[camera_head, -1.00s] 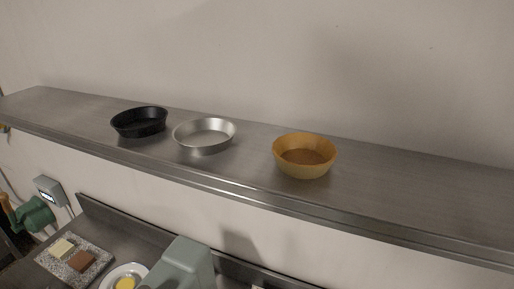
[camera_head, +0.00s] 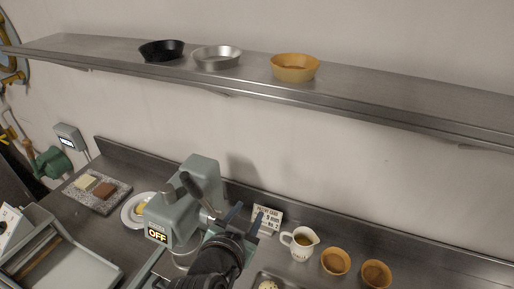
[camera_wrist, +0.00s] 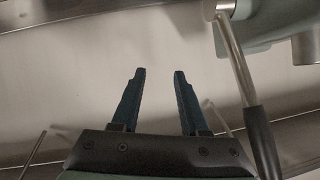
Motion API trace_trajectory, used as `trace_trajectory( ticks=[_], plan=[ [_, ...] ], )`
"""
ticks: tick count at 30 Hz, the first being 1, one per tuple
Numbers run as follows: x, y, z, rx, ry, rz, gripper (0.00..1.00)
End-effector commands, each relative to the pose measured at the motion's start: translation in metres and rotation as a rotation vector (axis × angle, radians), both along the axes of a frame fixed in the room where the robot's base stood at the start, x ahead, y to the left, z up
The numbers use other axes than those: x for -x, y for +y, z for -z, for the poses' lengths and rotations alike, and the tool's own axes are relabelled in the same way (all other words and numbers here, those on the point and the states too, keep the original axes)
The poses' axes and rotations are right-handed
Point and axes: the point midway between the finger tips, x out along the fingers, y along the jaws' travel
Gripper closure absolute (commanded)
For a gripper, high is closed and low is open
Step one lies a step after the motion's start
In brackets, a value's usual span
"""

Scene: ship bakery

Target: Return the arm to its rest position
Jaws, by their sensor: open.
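My gripper shows in the wrist view (camera_wrist: 158,75) with its two dark blue fingers apart and nothing between them. In the head view my gripper (camera_head: 245,217) is over the counter, just right of a grey-green machine (camera_head: 204,172) with an "OFF" display. The black forearm partly hides the machine's lower part. In the wrist view, a lever with a dark handle (camera_wrist: 262,140) stands just right of the fingers, and a pale metallic surface lies beyond them.
A steel shelf (camera_head: 400,108) above holds a black pan (camera_head: 161,51), a silver pan (camera_head: 216,57) and a tan bowl (camera_head: 295,68). Right of my gripper are a small card (camera_head: 268,219), a white jug (camera_head: 300,243) and two brown cups (camera_head: 335,261). A speckled slab (camera_head: 97,194) lies left.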

Motion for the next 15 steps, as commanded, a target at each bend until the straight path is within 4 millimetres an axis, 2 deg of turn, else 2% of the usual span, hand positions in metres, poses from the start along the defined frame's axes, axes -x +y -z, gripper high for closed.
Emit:
trace_trajectory(
  ticks=[1,2,3,5,7,10,12,15],
  plan=[
    [-0.011,0.0,-0.036,0.002,-0.088,-0.031,0.56],
    [-0.015,0.0,-0.057,0.01,-0.138,-0.05,0.56],
    [-0.02,0.0,-0.088,0.022,-0.212,-0.077,0.56],
    [-0.023,-0.001,-0.134,0.047,-0.323,-0.112,0.56],
    [-0.019,-0.003,-0.188,0.086,-0.456,-0.147,0.56],
    [-0.001,-0.008,-0.263,0.157,-0.65,-0.178,0.56],
    [0.019,-0.012,-0.312,0.217,-0.784,-0.188,0.56],
    [0.054,-0.016,-0.369,0.3,-0.954,-0.189,0.56]
  ],
)
